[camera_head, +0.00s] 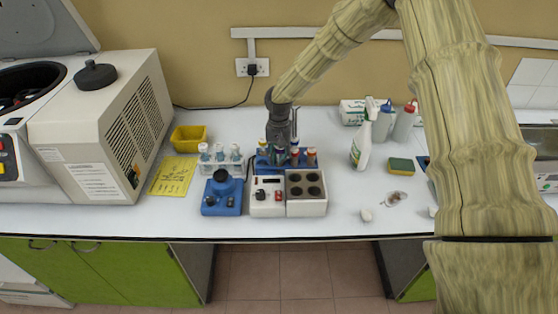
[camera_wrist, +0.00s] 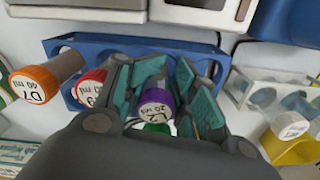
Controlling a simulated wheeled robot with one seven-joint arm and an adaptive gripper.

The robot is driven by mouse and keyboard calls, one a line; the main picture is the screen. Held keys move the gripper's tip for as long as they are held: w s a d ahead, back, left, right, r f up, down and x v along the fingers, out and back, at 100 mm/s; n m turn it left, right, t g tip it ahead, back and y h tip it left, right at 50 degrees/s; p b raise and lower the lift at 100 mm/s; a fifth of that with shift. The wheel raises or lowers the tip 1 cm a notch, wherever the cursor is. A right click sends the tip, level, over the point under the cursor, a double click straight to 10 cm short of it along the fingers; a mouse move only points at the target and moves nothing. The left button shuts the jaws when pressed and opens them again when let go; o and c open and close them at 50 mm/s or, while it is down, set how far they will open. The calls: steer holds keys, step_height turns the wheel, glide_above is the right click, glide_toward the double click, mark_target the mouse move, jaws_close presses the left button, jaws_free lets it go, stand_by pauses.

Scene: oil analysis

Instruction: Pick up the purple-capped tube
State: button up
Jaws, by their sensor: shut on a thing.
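The purple-capped tube (camera_wrist: 157,102) stands between my gripper's fingers in the wrist view, its cap marked with writing. My gripper (camera_wrist: 160,92) is shut on it, with teal pads on both sides of the tube. The blue rack (camera_wrist: 205,48) lies right behind it; whether the tube's lower end is still in a rack hole is hidden. In the head view my gripper (camera_head: 279,146) points down over the blue rack (camera_head: 262,167), and the tube there is small and hard to make out.
A red-capped tube (camera_wrist: 92,84) and an orange-capped tube (camera_wrist: 40,82) are close beside my gripper. A white rack (camera_head: 221,166) with several tubes stands left. A blue device (camera_head: 222,196) and a white heating block (camera_head: 306,206) are in front. A spray bottle (camera_head: 362,140) stands right.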

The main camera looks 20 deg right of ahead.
steer(key=shift+w+r+b, duration=0.3)
steer(key=shift+r+b, duration=0.05)
steer(key=shift+r, duration=0.35)
step_height(320, 180, up, 7)
steer(key=b, duration=0.2)
steer(key=shift+s+f+b, duration=0.1)
steer(key=shift+b, duration=0.25)
steer(key=shift+r, duration=0.9)
steer(key=shift+s, duration=0.2)
